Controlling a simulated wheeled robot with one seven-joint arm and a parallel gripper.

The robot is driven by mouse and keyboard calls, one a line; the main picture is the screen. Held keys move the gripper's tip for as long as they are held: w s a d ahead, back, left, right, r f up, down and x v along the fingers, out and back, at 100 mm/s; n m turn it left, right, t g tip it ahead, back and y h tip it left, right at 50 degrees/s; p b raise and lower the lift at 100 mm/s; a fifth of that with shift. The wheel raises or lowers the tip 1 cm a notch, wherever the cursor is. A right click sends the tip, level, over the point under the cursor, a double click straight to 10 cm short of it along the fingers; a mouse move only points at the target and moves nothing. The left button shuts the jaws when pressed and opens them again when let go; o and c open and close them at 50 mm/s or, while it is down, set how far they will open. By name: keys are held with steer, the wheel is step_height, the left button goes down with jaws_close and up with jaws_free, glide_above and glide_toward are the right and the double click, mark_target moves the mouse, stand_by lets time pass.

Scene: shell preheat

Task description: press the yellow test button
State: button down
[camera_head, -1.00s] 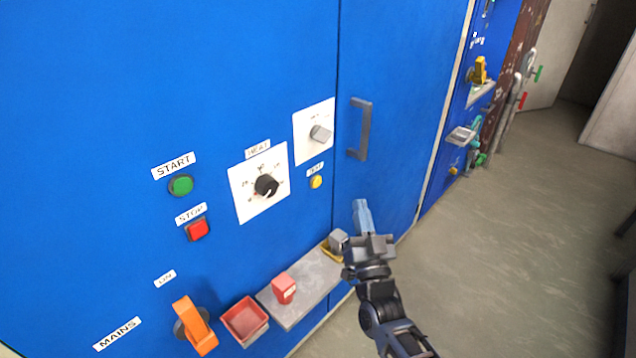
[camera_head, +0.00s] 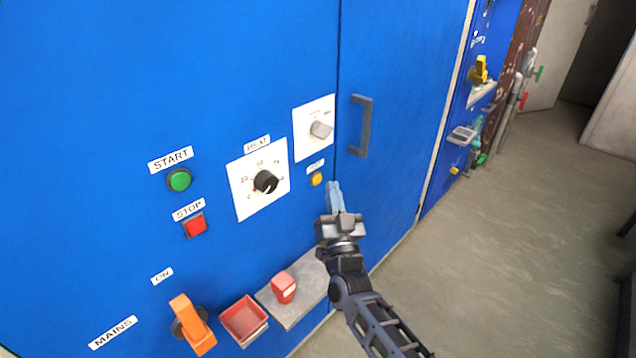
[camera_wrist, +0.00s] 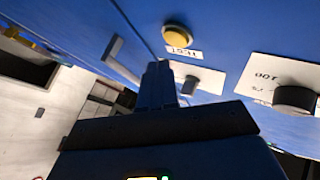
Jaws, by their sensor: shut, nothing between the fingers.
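The yellow test button (camera_head: 317,179) is a small round knob on the blue panel, below a small white label and the white plate with a grey knob. It also shows in the wrist view (camera_wrist: 178,40), at the top middle beside its label. My gripper (camera_head: 334,186) is shut and empty, with blue fingers close together. In the head view its tips are just right of the button and slightly below it. In the wrist view the fingertips (camera_wrist: 158,66) lie below the button in the picture, with a visible gap. I see no contact with the button.
The black heat dial (camera_head: 265,182), green start button (camera_head: 179,180) and red stop button (camera_head: 195,225) are to the left. A grey door handle (camera_head: 361,127) is to the upper right.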

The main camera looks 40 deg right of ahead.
steer(key=shift+w, duration=0.5)
steer(key=shift+w, duration=0.2)
stand_by(1.6)
steer(key=shift+w+b, duration=0.2)
steer(key=shift+b, duration=0.1)
steer(key=shift+w, duration=0.45)
stand_by(0.6)
steer(key=shift+s, duration=0.85)
steer(key=shift+s+d+p, duration=0.1)
steer(key=shift+s+p, duration=0.25)
steer(key=shift+s, duration=2.2)
